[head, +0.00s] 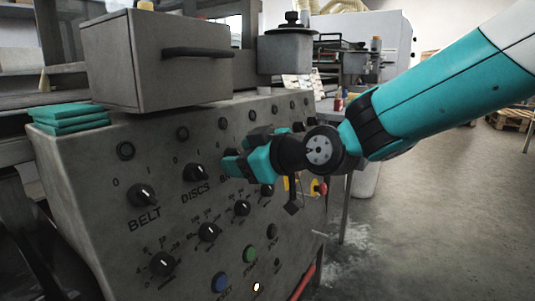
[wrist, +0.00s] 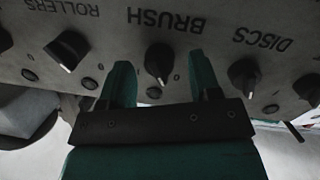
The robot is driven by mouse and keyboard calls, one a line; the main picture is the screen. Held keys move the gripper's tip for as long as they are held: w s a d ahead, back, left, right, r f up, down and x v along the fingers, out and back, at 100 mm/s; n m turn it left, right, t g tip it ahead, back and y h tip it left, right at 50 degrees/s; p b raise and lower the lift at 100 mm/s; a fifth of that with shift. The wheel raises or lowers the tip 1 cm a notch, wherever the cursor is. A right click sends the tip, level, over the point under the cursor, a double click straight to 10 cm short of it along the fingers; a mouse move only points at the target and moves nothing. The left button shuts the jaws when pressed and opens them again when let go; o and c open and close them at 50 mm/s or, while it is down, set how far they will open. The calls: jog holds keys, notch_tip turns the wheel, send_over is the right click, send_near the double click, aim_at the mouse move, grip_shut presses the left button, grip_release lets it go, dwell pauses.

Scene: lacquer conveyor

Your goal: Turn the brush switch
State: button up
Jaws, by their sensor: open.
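The brush switch (wrist: 159,60) is a black rotary knob with a pointer, under the upside-down word BRUSH in the wrist view. Its pale pointer tip faces the picture's bottom, leaning slightly toward the 0 mark. My gripper (wrist: 161,74) has its two teal fingers apart, one to each side of the knob in that view. I see clear gaps between the fingers and the knob. In the head view my gripper (head: 233,165) is at the panel just right of the DISCS switch and hides the brush switch; only the start of its label shows.
The discs switch (wrist: 245,75) and rollers switch (wrist: 68,49) flank the brush switch closely. The grey panel (head: 120,200) also carries the belt switch (head: 142,195), smaller dials below, and blue (head: 220,282) and green (head: 249,254) buttons. A grey box (head: 150,65) stands above.

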jog(key=p+v, duration=0.2)
jog(key=v, duration=1.5)
jog(key=s+d+f+m+g+h+p, duration=0.1)
jog(key=s+f+m+g+h, duration=0.3)
jog(key=s, duration=0.4)
jog(key=s+d+f+m+g+h, duration=0.25)
jog(key=s+f+g, duration=0.35)
jog(key=s, duration=0.3)
notch_tip(320, 180, up, 36)
jog(key=p, duration=3.6)
jog(key=shift+w+a+r+p, duration=0.15)
jog(key=shift+w+a+p, duration=0.15)
